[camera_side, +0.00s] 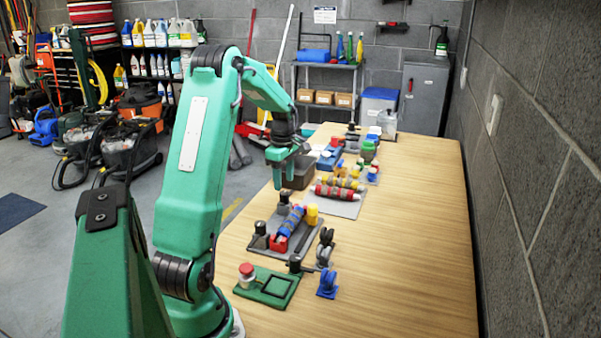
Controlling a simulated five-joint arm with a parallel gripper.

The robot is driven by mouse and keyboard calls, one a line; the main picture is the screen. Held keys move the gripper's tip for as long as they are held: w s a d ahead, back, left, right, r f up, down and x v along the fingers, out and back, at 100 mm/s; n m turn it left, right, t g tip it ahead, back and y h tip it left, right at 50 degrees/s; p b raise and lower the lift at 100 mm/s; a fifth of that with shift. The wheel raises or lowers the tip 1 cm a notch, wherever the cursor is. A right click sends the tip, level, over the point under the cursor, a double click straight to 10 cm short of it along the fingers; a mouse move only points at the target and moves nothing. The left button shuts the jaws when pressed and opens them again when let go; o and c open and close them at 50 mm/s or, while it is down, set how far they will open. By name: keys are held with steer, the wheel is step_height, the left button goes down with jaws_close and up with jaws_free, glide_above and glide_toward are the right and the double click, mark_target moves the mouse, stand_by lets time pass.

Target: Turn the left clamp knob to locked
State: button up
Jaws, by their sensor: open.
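A grey plate (268,254) on the wooden table carries a blue and red roller (290,222) between black knob-like parts. One black knob (261,229) stands at the plate's left side, and another black knob (283,198) stands farther back. I cannot tell for sure which is the left clamp knob, nor read its turned position. My gripper (284,183) points down above the back of this plate, open and empty. Its fingers appear apart from the knobs, though depth is hard to judge.
A green plate with a red button (247,269) lies in front. Black wheels (325,245) and a blue caster (327,284) stand to the right. Behind are a second plate with red rollers (338,192) and several small parts. The table's right side (420,230) is clear up to the block wall.

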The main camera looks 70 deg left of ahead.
mark_target(284, 193)
steer(key=shift+f, duration=2.2)
steer(key=shift+c, duration=0.2)
steer(key=c, duration=1)
